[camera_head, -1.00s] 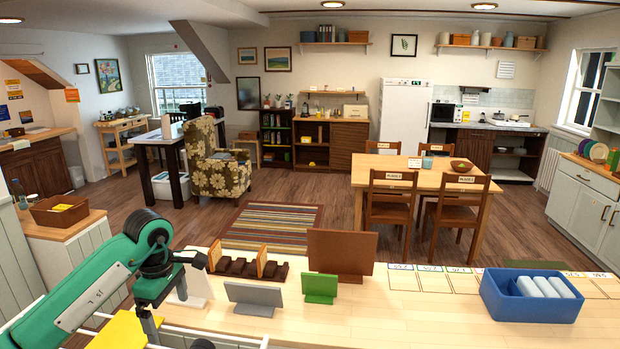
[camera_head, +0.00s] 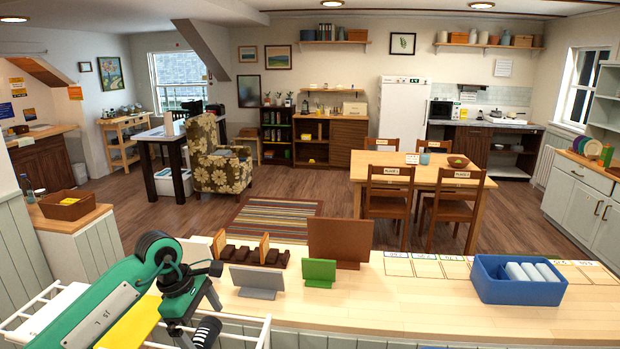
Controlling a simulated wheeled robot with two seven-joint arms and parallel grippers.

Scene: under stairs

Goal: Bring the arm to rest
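My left arm, green with a white label plate, comes in from the lower left. Its dark gripper (camera_head: 201,316) hangs over the near left edge of the counter, pointing down. Two grey finger parts show below the wrist, but whether they are open or shut is unclear. A black cylindrical part shows at the bottom by the fingers; I cannot tell whether it touches them. My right arm and gripper are out of view.
The wooden counter (camera_head: 400,310) holds a grey stand (camera_head: 257,280), a green stand (camera_head: 319,272), a brown board (camera_head: 339,241), a dark slotted rack (camera_head: 250,254) and a blue bin (camera_head: 518,282). A white wire rack (camera_head: 30,307) and yellow panel (camera_head: 130,325) are near my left arm.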

